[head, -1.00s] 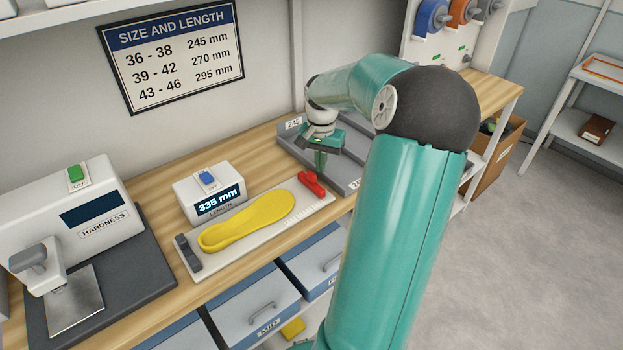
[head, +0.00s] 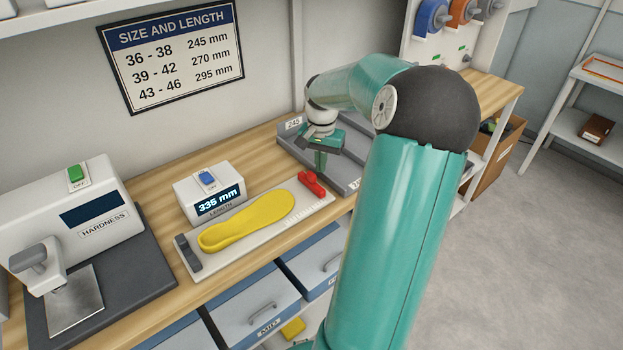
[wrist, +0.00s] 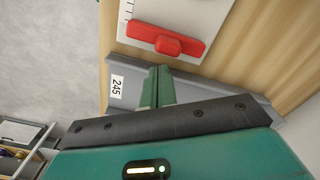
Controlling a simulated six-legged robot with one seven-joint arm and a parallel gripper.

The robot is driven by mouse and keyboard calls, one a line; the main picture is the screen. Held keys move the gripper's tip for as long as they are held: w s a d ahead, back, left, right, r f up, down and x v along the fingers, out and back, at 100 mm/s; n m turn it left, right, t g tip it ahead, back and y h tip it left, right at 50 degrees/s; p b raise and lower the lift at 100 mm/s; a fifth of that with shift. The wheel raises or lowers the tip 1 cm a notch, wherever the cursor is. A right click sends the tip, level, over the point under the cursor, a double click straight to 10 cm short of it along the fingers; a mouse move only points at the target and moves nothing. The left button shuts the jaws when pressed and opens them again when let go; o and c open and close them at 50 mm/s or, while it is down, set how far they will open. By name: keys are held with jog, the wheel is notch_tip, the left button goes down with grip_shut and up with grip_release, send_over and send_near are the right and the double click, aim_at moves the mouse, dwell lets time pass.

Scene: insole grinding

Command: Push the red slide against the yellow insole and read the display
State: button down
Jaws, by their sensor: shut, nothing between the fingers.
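The yellow insole (head: 247,220) lies on the white length gauge board (head: 215,263), its heel end by a dark grey stop at the left. The red slide (head: 312,184) sits near the board's right end, with a gap of bare scale between it and the insole. It also shows at the top of the wrist view (wrist: 165,42). The length display (head: 218,201) reads 335 mm. My gripper (head: 321,163) is shut and empty, pointing down just right of the slide, over the grey tray; its green fingers show in the wrist view (wrist: 158,85), apart from the slide.
A grey tray (head: 290,140) labelled 245 stands right of the gauge. The hardness tester (head: 85,215) stands at the left. A size and length chart (head: 170,55) hangs on the wall. Drawers (head: 255,303) lie below the bench front.

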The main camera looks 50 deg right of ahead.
aim_at(302, 193)
jog(key=shift+f, duration=1.8)
jog(key=shift+w+a, duration=0.25)
jog(key=shift+a, duration=0.95)
jog(key=shift+w+a, duration=0.3)
jog(key=shift+a, duration=0.9)
jog(key=shift+w+a, duration=0.25)
jog(key=shift+a, duration=0.95)
dwell(1.5)
jog(key=shift+d, duration=0.15)
jog(key=shift+s+d, duration=0.1)
jog(key=shift+d, duration=0.25)
jog(key=shift+d, duration=0.15)
